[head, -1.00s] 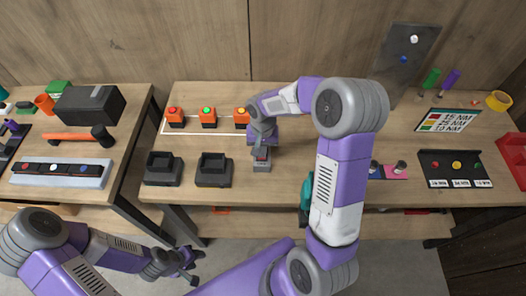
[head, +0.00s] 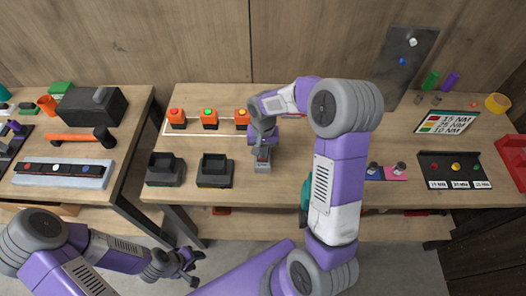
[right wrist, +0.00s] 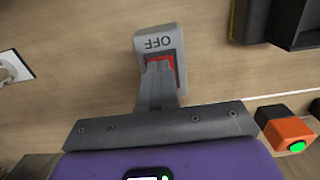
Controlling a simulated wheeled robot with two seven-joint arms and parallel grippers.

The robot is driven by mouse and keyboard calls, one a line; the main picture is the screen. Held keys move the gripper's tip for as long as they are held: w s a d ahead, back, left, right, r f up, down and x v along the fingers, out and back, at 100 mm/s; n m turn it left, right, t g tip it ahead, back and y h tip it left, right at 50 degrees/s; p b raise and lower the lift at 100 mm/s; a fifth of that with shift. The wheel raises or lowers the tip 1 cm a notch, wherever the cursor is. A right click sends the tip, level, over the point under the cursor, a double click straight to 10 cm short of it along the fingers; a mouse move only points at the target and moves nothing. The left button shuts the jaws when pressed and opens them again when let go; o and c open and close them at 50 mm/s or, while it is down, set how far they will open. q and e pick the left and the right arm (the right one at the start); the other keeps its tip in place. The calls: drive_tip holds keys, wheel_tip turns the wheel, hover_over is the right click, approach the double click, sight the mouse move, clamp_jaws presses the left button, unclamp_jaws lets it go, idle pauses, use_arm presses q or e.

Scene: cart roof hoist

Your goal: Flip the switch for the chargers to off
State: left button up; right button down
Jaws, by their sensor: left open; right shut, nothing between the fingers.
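The charger switch is a small grey box (head: 262,167) near the front edge of the middle table. In the right wrist view the grey switch box (right wrist: 147,41) bears the letters OFF, upside down, beside a red rocker (right wrist: 180,68). My right gripper (right wrist: 158,68) is shut and empty, with its fingertips over the rocker and covering much of it; I cannot tell whether they touch it or which way it is tipped. Two black chargers (head: 165,170) (head: 214,172) stand to the left of the switch. My left gripper (head: 190,268) is open and empty, low in front of the table.
Orange button boxes (head: 209,119) stand behind the chargers. A left table (head: 125,150) carries a hammer (head: 80,138) and a black box (head: 90,105). At the right are a torque sign (head: 447,121), a black panel (head: 453,170) and a red bin (head: 514,155). Bare tabletop lies right of the switch.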

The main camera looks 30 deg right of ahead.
drive_tip(key=shift+w+d+f, duration=0.1)
drive_tip(key=shift+d+f, duration=0.15)
drive_tip(key=shift+d, duration=0.05)
drive_tip(key=r+p, duration=0.2)
drive_tip(key=r, duration=0.1)
drive_tip(key=r+p, duration=0.1)
drive_tip(key=shift+w+r+p, duration=0.15)
drive_tip(key=shift+w+p, duration=0.15)
wheel_tip(320, 180, up, 10)
drive_tip(key=shift+p, duration=0.35)
drive_tip(key=shift+w+r, duration=0.1)
drive_tip(key=w+d+g, duration=0.1)
drive_tip(key=w+g+y+p, duration=0.1)
drive_tip(key=w, duration=0.1)
drive_tip(key=shift+w+d, duration=0.1)
drive_tip(key=shift+d, duration=0.3)
